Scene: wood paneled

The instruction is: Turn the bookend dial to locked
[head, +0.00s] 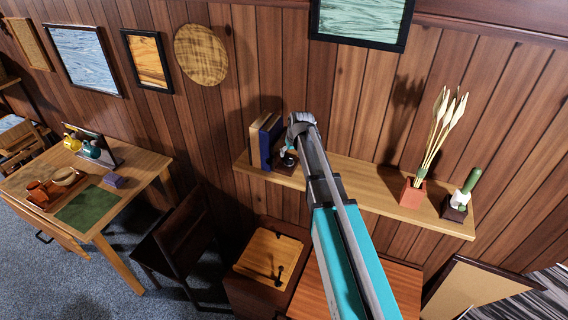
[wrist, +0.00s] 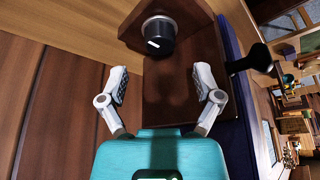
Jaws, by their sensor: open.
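The bookend dial (wrist: 158,39) is a black knob with a white pointer mark and a silver ring, in the upper middle of the wrist view. It sits on the dark brown wooden bookend (wrist: 185,110). My gripper (wrist: 161,82) is open and empty. Its two fingers are spread wide, one on each side below the dial in the picture, apart from it. In the head view my gripper (head: 290,148) is over the bookend (head: 284,168) on the wall shelf, beside the books. My arm partly hides the bookend there, and I cannot make out the pointer mark.
A blue book (head: 267,143) and a tan book (head: 256,138) stand left of the bookend on the shelf (head: 360,184). A black knob-like piece (wrist: 258,58) sticks out at the right of the wrist view. An orange pot (head: 412,194) stands farther right on the shelf.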

